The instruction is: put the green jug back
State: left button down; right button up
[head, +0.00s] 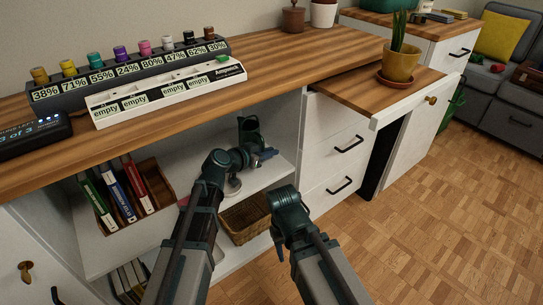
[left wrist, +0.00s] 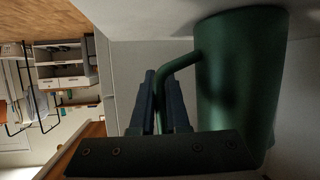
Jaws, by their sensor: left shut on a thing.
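The green jug (head: 249,125) is in the open shelf bay under the desk top, partly hidden by my left gripper and wrist in the head view. My left gripper (head: 270,154) reaches into the bay, next to the jug. In the left wrist view the jug (left wrist: 242,75) fills the right side, and its handle runs between the fingers of the gripper (left wrist: 163,85), which is shut on it. The jug's base end is close to the pale shelf surface; I cannot tell whether it touches.
A book holder (head: 148,212) stands left on the white shelf (head: 195,170); a wicker basket (head: 245,218) is below. White drawers (head: 335,150) flank the bay on the right.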

pick_arm(q)
jog(key=shift+f, duration=0.1)
jog(key=c, duration=0.9)
grip_release()
jog(key=shift+s+a+r, duration=0.1)
jog(key=shift+r, duration=0.25)
jog(key=p+v, duration=0.5)
jog(key=v, duration=0.7)
jog(key=s+d+f+g+y, duration=0.3)
jog(key=s+d+f+g, duration=0.3)
jog(key=s+f, duration=0.3)
jog(key=s+a+f+n+g+y, duration=0.1)
jog(key=s+y, duration=0.1)
jog(key=s, duration=0.1)
jog(key=s+a+f+n+g+y, duration=0.1)
jog(key=s+a+f+n+y, duration=0.1)
jog(key=s+y, duration=0.1)
jog(key=s+a+f+n+g+y, duration=0.1)
jog(key=s+a+g+y, duration=0.1)
jog(key=s, duration=0.2)
jog(key=shift+s+a+f+y, duration=0.2)
jog(key=shift+f+y, duration=0.1)
jog(key=shift+f, duration=0.1)
